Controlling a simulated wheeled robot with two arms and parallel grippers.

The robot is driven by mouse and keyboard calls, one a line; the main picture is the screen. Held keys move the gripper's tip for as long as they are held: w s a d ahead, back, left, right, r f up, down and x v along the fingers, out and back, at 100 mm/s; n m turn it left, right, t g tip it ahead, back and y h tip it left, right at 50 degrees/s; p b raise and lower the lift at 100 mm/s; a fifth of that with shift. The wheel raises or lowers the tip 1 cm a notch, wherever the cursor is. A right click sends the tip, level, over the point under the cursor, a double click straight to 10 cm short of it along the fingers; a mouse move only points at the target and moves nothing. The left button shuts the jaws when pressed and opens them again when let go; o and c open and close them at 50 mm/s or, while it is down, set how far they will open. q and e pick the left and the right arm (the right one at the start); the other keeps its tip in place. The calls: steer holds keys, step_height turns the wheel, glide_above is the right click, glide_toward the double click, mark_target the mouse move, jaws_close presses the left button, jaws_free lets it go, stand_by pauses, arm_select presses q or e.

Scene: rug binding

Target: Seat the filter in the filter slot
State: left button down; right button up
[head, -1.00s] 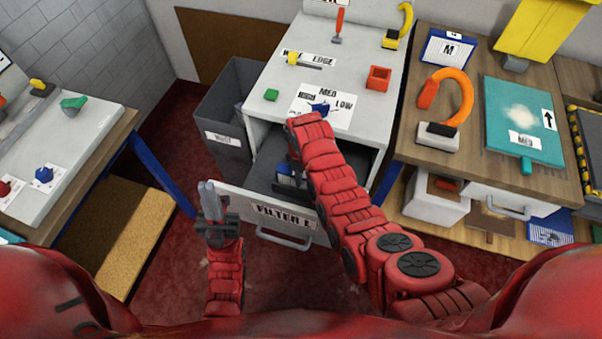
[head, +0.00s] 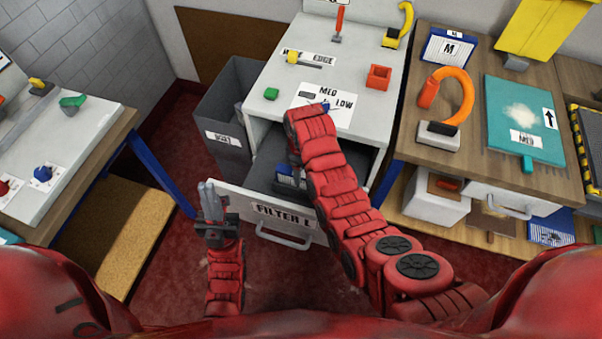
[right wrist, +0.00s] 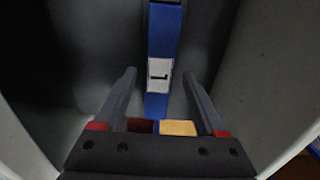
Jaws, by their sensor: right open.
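The blue filter (right wrist: 164,35) with a white "L" label stands on edge in the right wrist view, inside a grey-walled space. My right gripper (right wrist: 160,73) is open, with one finger on each side of the filter's near end and gaps showing. In the head view my right arm reaches down into the open drawer (head: 226,193) labelled "FILTER L" and hides most of its gripper. A blue part shows beside the arm in that drawer. My left gripper (head: 209,188) has its fingers together, empty, left of the drawer front. I cannot make out the filter slot.
A grey bin (head: 222,120) stands left of the white cabinet (head: 345,50). A blue panel marked "M" (head: 448,47), an orange-handled tool (head: 455,95) and a teal board (head: 522,110) lie on the right bench. A striped blue piece (head: 550,228) lies on the lower shelf.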

step_height(320, 180, up, 4)
steer(key=shift+r, duration=0.2)
steer(key=shift+r+p, duration=1.9)
steer(key=shift+r, duration=0.5)
